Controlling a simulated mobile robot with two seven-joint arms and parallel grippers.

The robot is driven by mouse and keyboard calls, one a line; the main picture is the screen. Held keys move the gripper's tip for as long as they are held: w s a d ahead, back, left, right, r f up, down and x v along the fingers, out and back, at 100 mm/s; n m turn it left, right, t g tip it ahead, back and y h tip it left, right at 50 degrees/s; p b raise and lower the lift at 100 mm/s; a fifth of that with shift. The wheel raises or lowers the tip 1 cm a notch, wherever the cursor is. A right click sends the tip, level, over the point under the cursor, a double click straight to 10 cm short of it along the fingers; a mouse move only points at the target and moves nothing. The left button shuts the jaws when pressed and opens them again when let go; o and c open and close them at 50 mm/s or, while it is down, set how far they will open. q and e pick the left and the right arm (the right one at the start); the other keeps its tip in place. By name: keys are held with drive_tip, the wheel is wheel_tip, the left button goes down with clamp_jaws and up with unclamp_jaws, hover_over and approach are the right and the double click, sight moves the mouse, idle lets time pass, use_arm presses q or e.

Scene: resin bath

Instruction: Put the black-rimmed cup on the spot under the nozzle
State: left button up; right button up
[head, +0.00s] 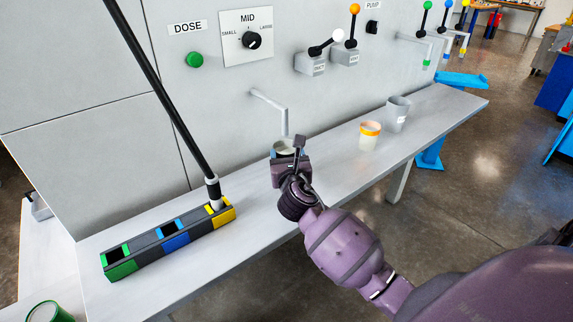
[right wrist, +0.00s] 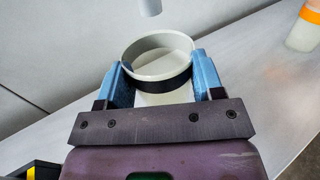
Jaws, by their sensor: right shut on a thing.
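The black-rimmed cup (right wrist: 163,90) is white with a black band below its lip. My right gripper (head: 288,160) is shut on it, with blue fingertips (right wrist: 163,82) on either side of the cup. In the head view the cup (head: 284,147) shows partly behind the gripper, just below the tip of the grey nozzle (head: 284,118). In the right wrist view the nozzle tip (right wrist: 149,7) hangs beyond the far rim. The spot under the nozzle is hidden, and I cannot tell whether the cup touches the bench. My left gripper is out of view.
On the bench (head: 330,170), an orange-banded cup (head: 369,138) and a grey cup (head: 397,114) stand to the right. A dark block with green, blue and yellow slots (head: 170,240) lies left, with a black pole (head: 165,95) rising from it. The wall panel (head: 100,130) stands behind.

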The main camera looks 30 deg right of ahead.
drive_tip(key=shift+w+d, duration=0.3)
drive_tip(key=shift+w, duration=0.25)
drive_tip(key=shift+f+b, duration=0.5)
drive_tip(key=shift+f, duration=1.35)
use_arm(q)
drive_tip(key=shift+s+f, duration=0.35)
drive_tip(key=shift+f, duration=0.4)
use_arm(e)
drive_tip(key=shift+r, duration=0.1)
drive_tip(key=o, duration=0.9)
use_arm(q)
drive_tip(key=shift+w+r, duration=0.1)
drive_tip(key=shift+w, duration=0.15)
